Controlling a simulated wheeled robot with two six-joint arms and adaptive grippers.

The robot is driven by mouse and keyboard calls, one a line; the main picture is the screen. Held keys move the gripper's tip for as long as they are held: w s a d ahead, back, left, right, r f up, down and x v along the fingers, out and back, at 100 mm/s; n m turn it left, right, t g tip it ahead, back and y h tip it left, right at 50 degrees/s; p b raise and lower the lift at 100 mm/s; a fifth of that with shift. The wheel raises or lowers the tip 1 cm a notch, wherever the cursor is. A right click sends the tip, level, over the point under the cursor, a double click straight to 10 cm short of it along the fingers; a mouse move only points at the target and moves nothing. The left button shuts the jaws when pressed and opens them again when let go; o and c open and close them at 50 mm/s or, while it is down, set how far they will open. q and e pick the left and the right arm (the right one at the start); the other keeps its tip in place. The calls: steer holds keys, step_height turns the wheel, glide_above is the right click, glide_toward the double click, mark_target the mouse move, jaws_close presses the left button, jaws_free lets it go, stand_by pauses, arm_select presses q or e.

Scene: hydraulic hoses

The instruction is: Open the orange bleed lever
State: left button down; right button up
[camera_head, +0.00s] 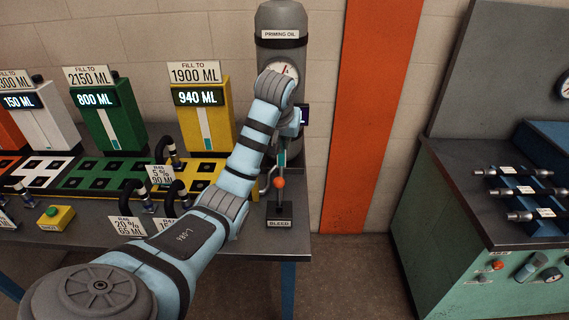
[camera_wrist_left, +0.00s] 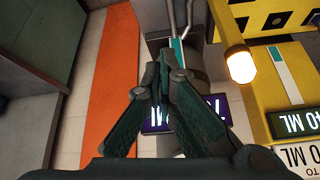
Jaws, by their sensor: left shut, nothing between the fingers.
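The orange knob of the bleed lever (camera_head: 280,182) shows in the head view, above a dark base labelled BLEED (camera_head: 279,222) at the table's right end. My left arm reaches over the table and bends down at the wrist just above the lever. My left gripper (camera_head: 282,155) points down there, partly hidden by my own arm. In the left wrist view its fingers (camera_wrist_left: 163,62) are shut with nothing between them. The gripper seems apart from the orange knob, but I cannot tell the exact gap. I cannot make out the orange knob in the wrist view.
The grey priming oil tank (camera_head: 281,22) with its gauge stands behind my wrist. A yellow 940 ML station (camera_head: 214,139), a green station (camera_head: 107,130) and looped black hoses stand left. A green bench (camera_head: 395,205) is at right, across a floor gap.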

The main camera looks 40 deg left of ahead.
mark_target(279, 193)
arm_select(q)
step_height(279, 193, down, 9)
steer(key=p, duration=0.2)
steer(key=shift+w+a, duration=0.35)
